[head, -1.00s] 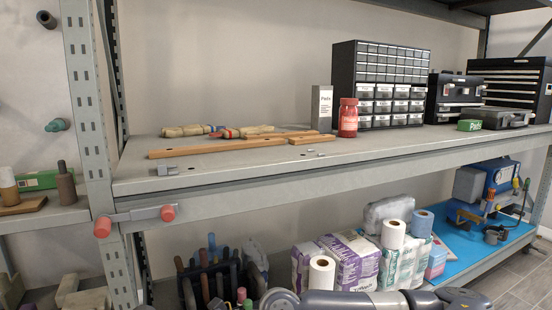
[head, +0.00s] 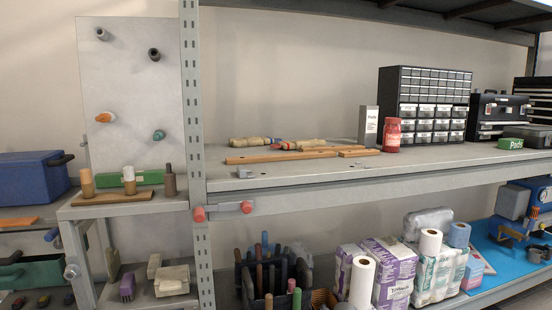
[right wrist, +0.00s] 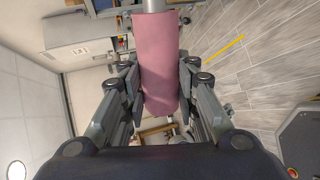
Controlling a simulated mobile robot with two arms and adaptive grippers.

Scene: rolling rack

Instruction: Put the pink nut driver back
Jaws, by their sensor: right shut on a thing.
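The pink nut driver (right wrist: 158,55) shows in the right wrist view as a thick pink handle with a grey shaft end at the top edge. My right gripper (right wrist: 159,82) is shut on the handle, with a finger on each side. In the head view neither gripper nor the nut driver shows. A dark holder (head: 249,284) with several coloured handles standing in it is on the lower shelf. A grey panel (head: 130,85) at the left bears several round handle ends, grey, dark, orange and teal. I cannot tell which place is the driver's.
The upper rack shelf (head: 300,176) holds wooden strips, a red jar (head: 392,135) and a black drawer cabinet (head: 425,100). Paper rolls and packs (head: 385,275) crowd the lower shelf. A wooden block with upright handles (head: 125,196) stands on the left side shelf.

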